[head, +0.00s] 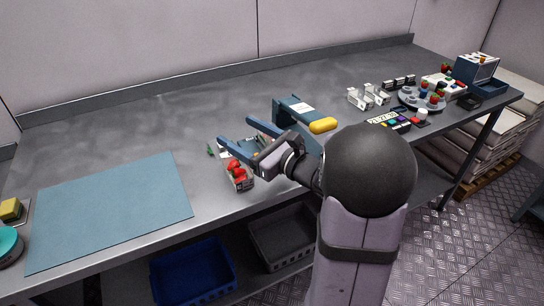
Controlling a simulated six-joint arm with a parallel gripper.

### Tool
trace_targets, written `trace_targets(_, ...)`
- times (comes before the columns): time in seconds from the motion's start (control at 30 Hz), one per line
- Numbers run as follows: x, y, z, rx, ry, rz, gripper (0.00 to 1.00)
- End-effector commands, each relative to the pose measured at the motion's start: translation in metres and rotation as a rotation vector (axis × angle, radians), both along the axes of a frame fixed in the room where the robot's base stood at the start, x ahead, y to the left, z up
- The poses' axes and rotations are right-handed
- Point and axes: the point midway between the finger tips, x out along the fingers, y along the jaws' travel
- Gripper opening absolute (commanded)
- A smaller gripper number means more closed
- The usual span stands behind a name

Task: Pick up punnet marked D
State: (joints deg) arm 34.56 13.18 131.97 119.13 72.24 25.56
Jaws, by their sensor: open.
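A small punnet of red strawberries (239,180) stands near the front edge of the table, just below my gripper in the head view. Any letter on it is too small to read, so I cannot tell whether it is D. My gripper (234,131) has two blue fingers spread apart, pointing to the upper left over the table. Nothing shows held between them. The punnet lies beside the lower finger; I cannot tell whether they touch. Small green and white items (222,151) lie partly hidden behind the fingers.
A teal mat (110,210) covers the left of the table. A blue box (294,104) and a yellow rounded item (323,125) are close behind my gripper. White racks (368,95), a round grey tray (408,98) and a digital display (388,121) stand at the right.

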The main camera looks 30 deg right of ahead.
Motion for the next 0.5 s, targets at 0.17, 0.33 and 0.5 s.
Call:
trace_targets(0.17,-0.013,-0.084,-0.035,0.112,-0.021,-0.277,0.69)
trace_targets(0.33,-0.027,-0.103,-0.061,0.083,0.017,-0.356,0.69)
trace_targets(0.5,-0.031,-0.108,-0.067,0.073,0.028,-0.379,0.69)
